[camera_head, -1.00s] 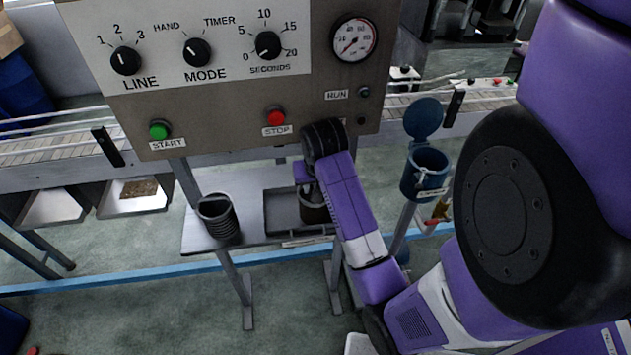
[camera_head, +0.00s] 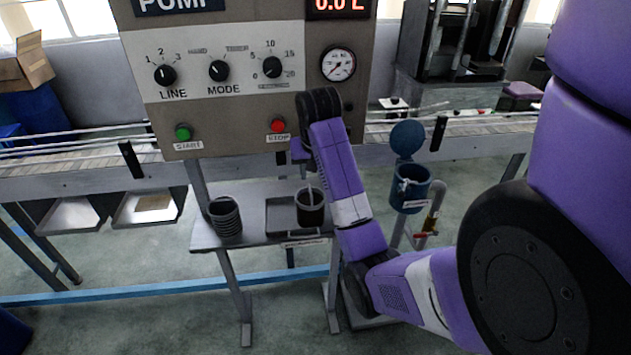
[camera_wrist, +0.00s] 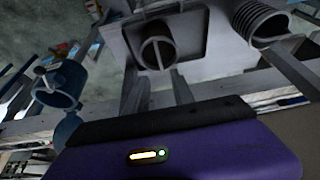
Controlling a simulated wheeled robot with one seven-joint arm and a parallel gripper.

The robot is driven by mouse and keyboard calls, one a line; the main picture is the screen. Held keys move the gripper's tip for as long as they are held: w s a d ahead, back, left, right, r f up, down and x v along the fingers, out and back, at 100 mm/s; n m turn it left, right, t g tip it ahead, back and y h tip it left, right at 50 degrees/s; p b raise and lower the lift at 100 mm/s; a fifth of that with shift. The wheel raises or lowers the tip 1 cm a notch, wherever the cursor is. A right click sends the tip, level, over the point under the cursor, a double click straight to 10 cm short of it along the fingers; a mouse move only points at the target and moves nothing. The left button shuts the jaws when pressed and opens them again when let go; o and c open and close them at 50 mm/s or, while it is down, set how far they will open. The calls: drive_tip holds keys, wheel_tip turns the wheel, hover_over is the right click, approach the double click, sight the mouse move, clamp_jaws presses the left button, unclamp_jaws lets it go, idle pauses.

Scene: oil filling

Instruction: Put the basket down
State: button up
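A dark round basket (camera_head: 310,212) with a thin light handle stands upright on the dark tray on the small grey table. In the wrist view the same basket (camera_wrist: 152,54) shows its open mouth with a bar across it, over the rectangular tray (camera_wrist: 194,22).
A ribbed dark cup (camera_head: 225,216) stands on the table (camera_head: 262,190) left of the basket. A blue lidded pot (camera_head: 410,192) is on the right. The control panel (camera_head: 235,100) rises close behind my wrist. A conveyor (camera_head: 80,175) runs behind the table.

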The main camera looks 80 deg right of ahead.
drive_tip(key=shift+r, duration=0.15)
drive_tip(key=w+a+f+n+t, duration=0.2)
drive_tip(key=w+a+f, duration=0.2)
drive_tip(key=a+f, duration=0.45)
drive_tip(key=w+a+f+n+t, duration=0.2)
drive_tip(key=w+a+f, duration=0.3)
drive_tip(key=a, duration=0.7)
drive_tip(key=s+a+f+n+t, duration=0.1)
drive_tip(key=s+a+n+t, duration=0.15)
drive_tip(key=a, duration=0.45)
drive_tip(key=s+a+f+n+t, duration=0.1)
drive_tip(key=s+a+f, duration=0.15)
drive_tip(key=a, duration=0.45)
drive_tip(key=s+a+r+n+t+y, duration=0.2)
drive_tip(key=s+a+r+n, duration=0.1)
drive_tip(key=s+a+r, duration=0.3)
drive_tip(key=s+a+r+n+t+y, duration=0.2)
drive_tip(key=s+a+r, duration=0.4)
drive_tip(key=s+r, duration=0.4)
drive_tip(key=shift+s+a+n+t, duration=0.45)
drive_tip(key=shift+s+t, duration=0.2)
drive_tip(key=shift+t, duration=0.2)
drive_tip(key=shift+f, duration=0.1)
